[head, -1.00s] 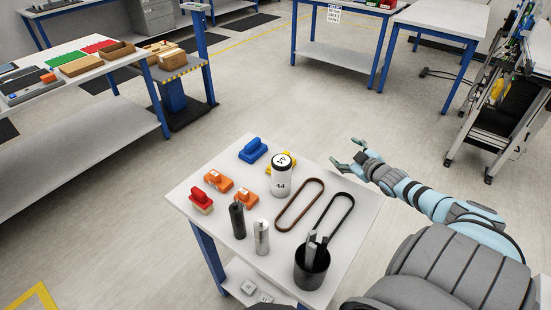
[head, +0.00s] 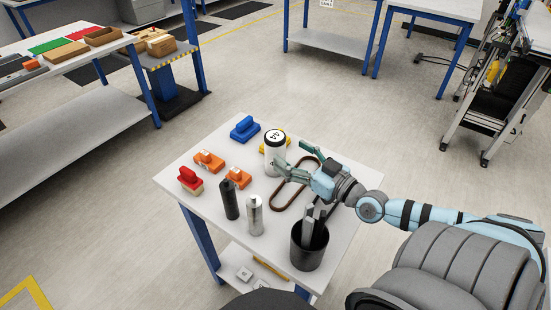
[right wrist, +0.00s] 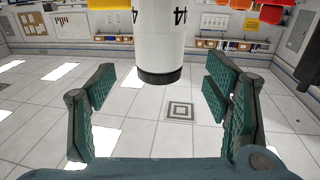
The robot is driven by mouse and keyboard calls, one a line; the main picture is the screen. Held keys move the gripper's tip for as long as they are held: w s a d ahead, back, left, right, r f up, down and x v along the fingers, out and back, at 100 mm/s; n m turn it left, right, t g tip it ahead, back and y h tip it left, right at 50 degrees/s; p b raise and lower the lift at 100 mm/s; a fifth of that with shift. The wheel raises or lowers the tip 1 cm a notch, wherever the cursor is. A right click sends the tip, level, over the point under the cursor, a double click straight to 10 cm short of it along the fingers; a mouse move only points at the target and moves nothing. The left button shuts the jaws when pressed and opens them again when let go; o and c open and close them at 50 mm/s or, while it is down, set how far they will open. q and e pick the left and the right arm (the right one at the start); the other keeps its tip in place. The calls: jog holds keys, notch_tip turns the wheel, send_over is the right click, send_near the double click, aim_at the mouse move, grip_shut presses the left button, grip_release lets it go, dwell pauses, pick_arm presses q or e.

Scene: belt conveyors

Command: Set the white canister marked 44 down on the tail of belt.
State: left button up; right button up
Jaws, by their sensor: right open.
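The white canister marked 44 (head: 273,158) stands upright on the small white table, among other items. It has a black band near its top and a marked white lid. My right gripper (head: 297,157) is open and empty just right of the canister, its fingers pointing toward it. In the right wrist view, which looks upside down, the canister (right wrist: 158,40) shows beyond and between the two spread fingers, its black-banded end toward the picture's middle. I see no contact. My left gripper is out of view.
On the table (head: 185,180) are a blue item (head: 245,128), orange items (head: 208,161), a red one (head: 190,178), dark and silver cylinders (head: 254,215), a brown loop (head: 285,200) and a black cup (head: 308,245). A yellow item touches or nearly touches the canister's outline.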

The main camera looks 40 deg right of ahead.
aim_at(283, 146)
jog(key=w, duration=0.4)
jog(key=w+r, duration=0.1)
jog(key=w, duration=0.1)
jog(key=shift+w+a, duration=0.15)
jog(key=shift+a, duration=0.25)
jog(key=shift+w+f, duration=0.1)
jog(key=shift+w, duration=0.2)
jog(key=shift+s, duration=0.1)
jog(key=c, duration=1.5)
jog(key=shift+o, duration=0.2)
